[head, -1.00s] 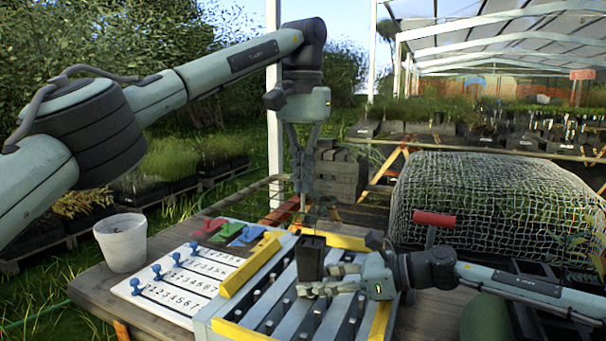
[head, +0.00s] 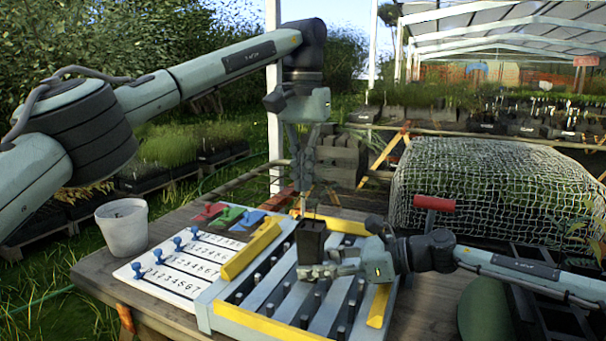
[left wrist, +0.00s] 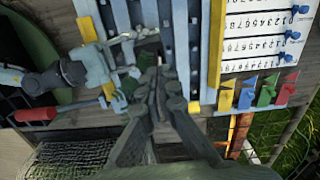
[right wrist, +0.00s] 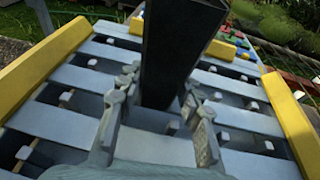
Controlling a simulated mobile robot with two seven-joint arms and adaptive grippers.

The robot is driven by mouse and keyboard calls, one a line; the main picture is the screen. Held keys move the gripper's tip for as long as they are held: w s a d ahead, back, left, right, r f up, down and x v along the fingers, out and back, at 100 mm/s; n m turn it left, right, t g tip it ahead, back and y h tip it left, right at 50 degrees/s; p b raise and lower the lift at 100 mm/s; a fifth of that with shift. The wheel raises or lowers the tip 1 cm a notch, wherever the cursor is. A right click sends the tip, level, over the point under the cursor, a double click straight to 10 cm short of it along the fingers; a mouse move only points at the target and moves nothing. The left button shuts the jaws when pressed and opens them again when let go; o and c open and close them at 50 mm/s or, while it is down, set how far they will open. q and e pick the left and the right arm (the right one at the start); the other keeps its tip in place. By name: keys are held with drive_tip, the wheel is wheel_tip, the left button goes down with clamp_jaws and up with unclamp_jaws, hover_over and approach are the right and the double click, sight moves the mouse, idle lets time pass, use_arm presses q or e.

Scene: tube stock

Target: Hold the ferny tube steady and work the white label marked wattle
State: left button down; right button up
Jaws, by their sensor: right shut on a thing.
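The tube (head: 312,241) is a tall black square pot; no name on it can be read. My right gripper (head: 328,270) is shut on it low down, and the tube stands between the fingers in the right wrist view (right wrist: 178,45). My left gripper (head: 303,190) points straight down just above the tube's top. Its fingertips look close together in the left wrist view (left wrist: 160,85), but whether they are shut or hold anything is unclear. A thin upright sliver shows below them; I cannot tell if it is the white label. No wattle lettering is readable.
A slatted grey rack with yellow bars (head: 253,250) lies under both grippers. To its left are a numbered white board with blue pegs (head: 170,272), coloured flags (head: 228,215) and a pale pot (head: 123,228). A netted mound (head: 490,190) stands behind on the right.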

sight(303, 218)
use_arm(q)
drive_tip(key=shift+f, duration=0.1)
drive_tip(key=shift+f, duration=2.65)
drive_tip(key=shift+f, duration=0.25)
drive_tip(key=c, duration=1.6)
unclamp_jaws()
drive_tip(key=shift+c, duration=0.2)
wheel_tip(303, 218, up, 12)
drive_tip(key=shift+r, duration=0.1)
